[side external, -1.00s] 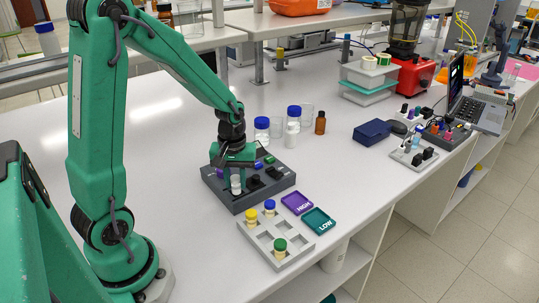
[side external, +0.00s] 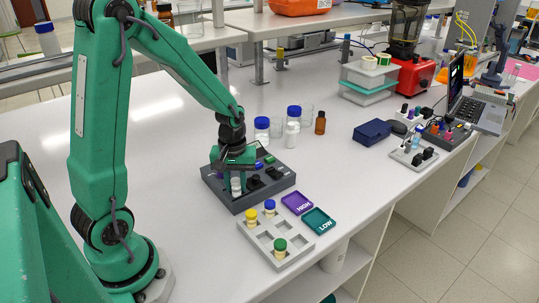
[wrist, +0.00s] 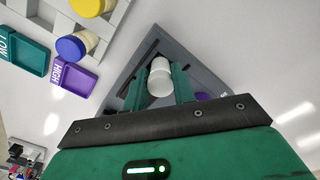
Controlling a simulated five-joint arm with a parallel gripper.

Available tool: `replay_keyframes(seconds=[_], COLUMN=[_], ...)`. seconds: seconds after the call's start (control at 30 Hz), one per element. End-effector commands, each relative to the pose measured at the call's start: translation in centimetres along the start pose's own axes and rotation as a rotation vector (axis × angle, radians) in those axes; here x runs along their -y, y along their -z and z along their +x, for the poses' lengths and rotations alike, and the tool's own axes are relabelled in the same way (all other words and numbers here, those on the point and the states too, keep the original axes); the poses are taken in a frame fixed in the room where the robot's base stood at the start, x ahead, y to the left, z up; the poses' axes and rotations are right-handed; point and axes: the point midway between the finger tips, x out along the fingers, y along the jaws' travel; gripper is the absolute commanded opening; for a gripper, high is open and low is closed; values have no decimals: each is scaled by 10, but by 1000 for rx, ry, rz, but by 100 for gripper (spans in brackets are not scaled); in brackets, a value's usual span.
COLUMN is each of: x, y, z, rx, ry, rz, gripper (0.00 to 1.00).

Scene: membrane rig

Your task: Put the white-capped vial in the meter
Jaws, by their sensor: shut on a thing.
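The white-capped vial (side external: 236,187) stands roughly upright at the left part of the dark grey meter box (side external: 262,202). My gripper (side external: 235,172) is over the box and shut on this vial. In the wrist view the vial (wrist: 159,78) sits between my two green fingers (wrist: 158,88), with the grey box (wrist: 200,72) behind it. Whether the vial's bottom is inside a well of the meter or just above it is hidden.
A pale rack (side external: 262,237) holds yellow-, blue- and green-capped vials in front. Purple HIGH (side external: 297,202) and teal LOW (side external: 318,221) trays lie beside it. Blue-lidded jars (side external: 262,128), a white bottle (side external: 292,134) and a brown bottle (side external: 320,123) stand behind the box.

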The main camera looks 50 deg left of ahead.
Motion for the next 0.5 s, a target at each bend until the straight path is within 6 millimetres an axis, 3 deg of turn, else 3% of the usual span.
replay_keyframes(seconds=[0.47,0.5], x=[0,0], y=[0,0], z=[0,0], rx=[0,0], ry=[0,0], rz=[0,0], gripper=[4,32])
